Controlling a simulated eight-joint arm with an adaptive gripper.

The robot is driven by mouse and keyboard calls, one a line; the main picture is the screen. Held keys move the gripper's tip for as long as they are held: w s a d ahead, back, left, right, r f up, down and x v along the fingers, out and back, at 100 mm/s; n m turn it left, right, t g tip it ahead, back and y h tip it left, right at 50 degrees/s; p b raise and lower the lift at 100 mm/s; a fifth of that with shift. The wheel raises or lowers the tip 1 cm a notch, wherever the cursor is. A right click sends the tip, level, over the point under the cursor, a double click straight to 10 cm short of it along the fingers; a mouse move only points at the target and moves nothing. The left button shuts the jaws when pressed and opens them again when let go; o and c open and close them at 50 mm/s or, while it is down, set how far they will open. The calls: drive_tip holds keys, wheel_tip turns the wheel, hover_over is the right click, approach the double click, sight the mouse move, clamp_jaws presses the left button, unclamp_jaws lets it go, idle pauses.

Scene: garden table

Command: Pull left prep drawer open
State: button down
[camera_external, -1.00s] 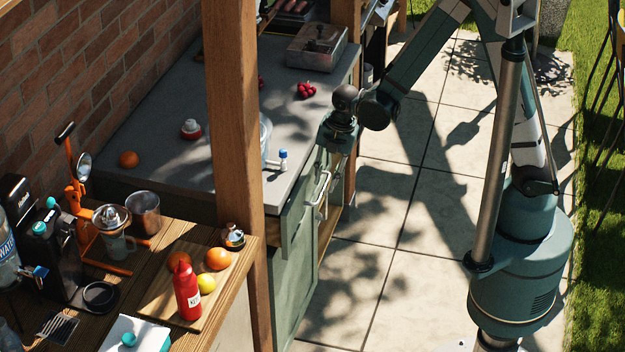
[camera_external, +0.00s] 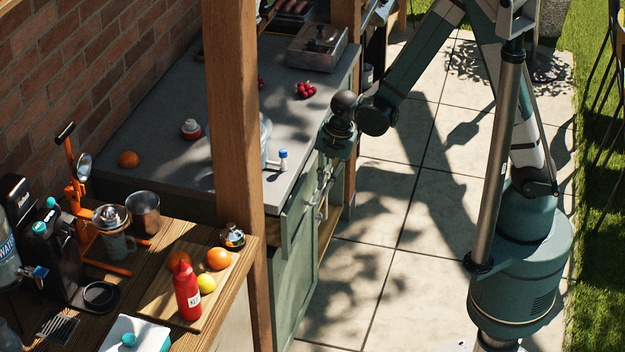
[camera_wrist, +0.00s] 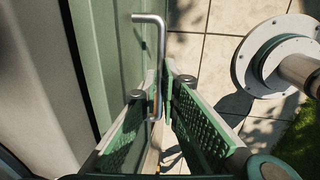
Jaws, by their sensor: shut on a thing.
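The grey-topped green cabinet stands behind the wooden post, and a green drawer front (camera_external: 296,218) with a metal handle (camera_external: 320,207) shows on its side facing the paving. My gripper (camera_external: 328,172) points down at this front. In the wrist view the bent metal bar handle (camera_wrist: 151,20) runs down between my two green fingers, and my gripper (camera_wrist: 163,88) is shut on it. The green front panel (camera_wrist: 108,50) is just left of the fingers. The post hides part of the cabinet, and how far the drawer stands out is hard to tell.
The wooden post (camera_external: 232,120) stands left of the handle. A blue-and-white object (camera_external: 281,160) and a clear container (camera_external: 265,138) are near the counter edge. Stone paving (camera_external: 390,215) to the right is clear apart from my base.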

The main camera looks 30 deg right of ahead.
drive_tip(key=shift+d, duration=0.1)
drive_tip(key=s+d+b, duration=0.2)
drive_tip(key=s+d, duration=1.8)
drive_tip(key=shift+s+d, duration=0.25)
drive_tip(key=shift+s, duration=0.1)
drive_tip(key=c, duration=2.6)
unclamp_jaws()
drive_tip(key=shift+o, duration=0.2)
drive_tip(key=shift+r, duration=0.25)
wheel_tip(320, 180, up, 11)
drive_tip(key=s+d, duration=0.1)
drive_tip(key=shift+s+d, duration=0.25)
drive_tip(key=shift+d, duration=0.05)
drive_tip(key=shift+r, duration=0.15)
